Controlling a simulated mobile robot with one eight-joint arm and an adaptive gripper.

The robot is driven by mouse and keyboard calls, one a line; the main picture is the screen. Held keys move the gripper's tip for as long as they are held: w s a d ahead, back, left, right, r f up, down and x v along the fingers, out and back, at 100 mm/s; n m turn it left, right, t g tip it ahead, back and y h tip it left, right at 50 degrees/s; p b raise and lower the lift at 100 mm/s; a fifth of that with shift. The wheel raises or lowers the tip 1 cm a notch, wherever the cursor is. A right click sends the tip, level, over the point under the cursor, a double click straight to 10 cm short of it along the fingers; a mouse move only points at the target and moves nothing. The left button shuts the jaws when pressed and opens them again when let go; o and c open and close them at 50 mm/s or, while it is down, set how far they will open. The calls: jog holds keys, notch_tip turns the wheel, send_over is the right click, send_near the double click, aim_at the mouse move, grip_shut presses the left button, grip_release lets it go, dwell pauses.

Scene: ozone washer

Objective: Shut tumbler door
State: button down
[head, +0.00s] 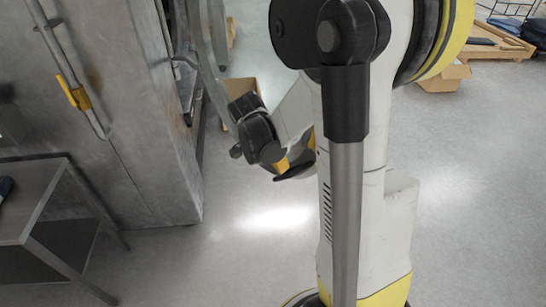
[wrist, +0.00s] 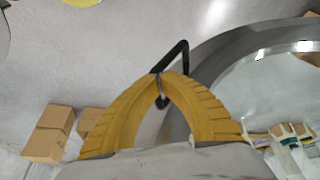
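The tumbler door (wrist: 225,55) fills the right of the wrist view as a grey metal ring around a clear window. In the head view the door (head: 207,60) shows nearly edge-on as a pale curved strip, standing open from the steel washer (head: 120,100). A thin black door handle (wrist: 183,52) bends down between the yellow fingers. My gripper (wrist: 161,76) has its fingertips nearly together, closed around this handle. In the head view the dark wrist is beside the door's lower edge, and the fingertips cannot be made out.
A steel table (head: 35,195) stands at the left, in front of the washer. A cardboard box (head: 242,92) sits on the floor behind my wrist; another box (head: 447,77) and a wooden pallet (head: 497,42) are at the back right.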

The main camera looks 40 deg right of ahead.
aim_at(292, 163)
jog(key=shift+x, duration=1.1)
jog(key=shift+d+r, duration=0.15)
jog(key=shift+d, duration=1.8)
jog(key=shift+s, duration=0.1)
